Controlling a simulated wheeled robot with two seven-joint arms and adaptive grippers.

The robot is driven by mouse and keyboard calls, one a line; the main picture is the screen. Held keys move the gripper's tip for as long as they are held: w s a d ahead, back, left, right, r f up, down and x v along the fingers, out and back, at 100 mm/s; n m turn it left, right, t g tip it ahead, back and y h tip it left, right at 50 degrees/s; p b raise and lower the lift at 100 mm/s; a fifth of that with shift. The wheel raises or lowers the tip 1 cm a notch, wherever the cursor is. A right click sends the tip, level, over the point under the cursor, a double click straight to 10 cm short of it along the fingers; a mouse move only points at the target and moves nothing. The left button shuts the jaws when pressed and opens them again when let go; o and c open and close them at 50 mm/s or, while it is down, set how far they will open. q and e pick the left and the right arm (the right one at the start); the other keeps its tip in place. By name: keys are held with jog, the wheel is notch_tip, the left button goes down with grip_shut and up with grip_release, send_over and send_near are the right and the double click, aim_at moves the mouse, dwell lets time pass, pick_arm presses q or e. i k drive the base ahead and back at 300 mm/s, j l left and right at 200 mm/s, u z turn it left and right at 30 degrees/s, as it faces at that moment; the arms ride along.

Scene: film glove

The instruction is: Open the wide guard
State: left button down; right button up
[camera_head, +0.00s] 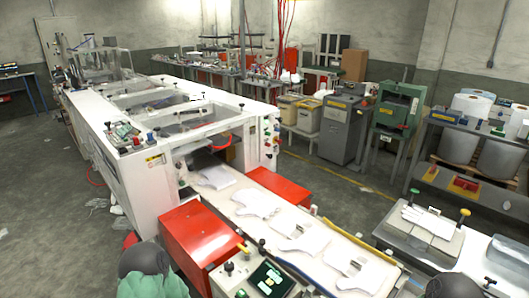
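A long white machine (140,160) runs from the left background to the middle. Its top has several framed, window-like panels, one of them the near panel (195,118), which looks closed. A clear box-like cover (103,66) stands up at its far end. I cannot tell which of these is the wide guard. A dark opening with a clear pane (215,145) is at the machine's near end. Neither gripper can be made out; only dark, rounded parts that look like my arms show at the bottom left and bottom right edges.
A conveyor (235,200) with flat white glove shapes leaves the machine between two red boxes (200,235) (280,187). A control panel (265,277) stands at the near front. A bench (425,235) with white gloves is at right. Grey floor (50,230) is open at left.

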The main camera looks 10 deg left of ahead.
aim_at(217, 238)
jog(key=i+j, duration=0.1)
jog(key=j, duration=0.5)
jog(key=i+j, duration=0.1)
jog(key=j, duration=0.5)
jog(key=i+j, duration=0.1)
jog(key=j, duration=0.5)
jog(key=z, duration=0.05)
